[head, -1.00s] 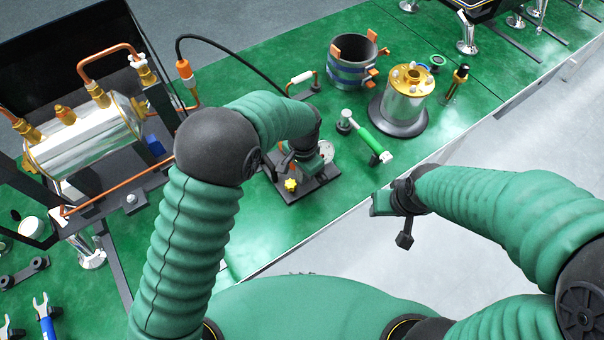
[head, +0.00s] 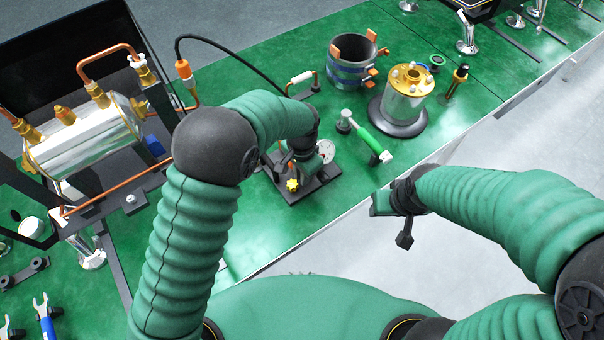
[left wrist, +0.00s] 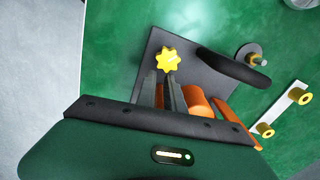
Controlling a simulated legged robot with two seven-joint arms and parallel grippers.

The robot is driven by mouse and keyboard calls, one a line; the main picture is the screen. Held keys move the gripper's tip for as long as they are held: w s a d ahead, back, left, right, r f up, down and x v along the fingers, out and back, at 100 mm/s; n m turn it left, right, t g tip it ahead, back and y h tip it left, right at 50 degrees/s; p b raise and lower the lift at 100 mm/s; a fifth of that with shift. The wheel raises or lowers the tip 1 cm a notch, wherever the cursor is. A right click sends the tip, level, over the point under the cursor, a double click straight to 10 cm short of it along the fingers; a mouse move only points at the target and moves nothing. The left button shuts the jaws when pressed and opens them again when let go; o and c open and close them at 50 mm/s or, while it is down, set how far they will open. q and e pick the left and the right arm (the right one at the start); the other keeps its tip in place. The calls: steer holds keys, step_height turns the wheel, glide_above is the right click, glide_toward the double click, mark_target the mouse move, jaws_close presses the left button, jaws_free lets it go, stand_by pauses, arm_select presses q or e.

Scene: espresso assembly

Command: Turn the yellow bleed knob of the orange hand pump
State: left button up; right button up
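The yellow star-shaped bleed knob (head: 292,185) sits at the near left end of the hand pump's dark base plate (head: 318,186). It also shows whole in the left wrist view (left wrist: 168,60). Orange pump parts (left wrist: 198,101) lie beside and behind my fingers there. My left gripper (left wrist: 162,80) points at the knob, with its two dark fingers a little apart and their tips close to the knob's near edge. I cannot tell whether they touch it. In the head view my left forearm and wrist hide much of the pump. My right gripper (head: 384,204) hangs beyond the table edge, away from the pump.
A green-handled tool (head: 371,139) lies right of the pump. A metal cylinder with a brass top (head: 405,98) and a banded ring (head: 352,66) stand farther back. A silver boiler (head: 85,140) is at left. A black hose (head: 230,47) arches behind my left arm.

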arm_select(q)
steer(key=o, duration=0.7)
steer(key=shift+a, duration=0.25)
steer(key=shift+o, duration=0.2)
steer(key=shift+d, duration=0.2)
step_height(320, 180, up, 17)
steer(key=shift+p, duration=0.45)
steer(key=shift+f, duration=0.15)
steer(key=s+a+f+n+t, duration=0.1)
steer(key=s+a+f+n, duration=0.2)
steer(key=a, duration=0.7)
steer(key=s+a+f+n+t, duration=0.1)
steer(key=s+a+f+n, duration=0.2)
steer(key=s+a+n, duration=0.3)
steer(key=s+a, duration=0.3)
steer(key=s, duration=0.2)
steer(key=shift+a+f+n+t, duration=0.3)
steer(key=shift+a+f+n, duration=0.05)
steer(key=shift+f+n, duration=0.05)
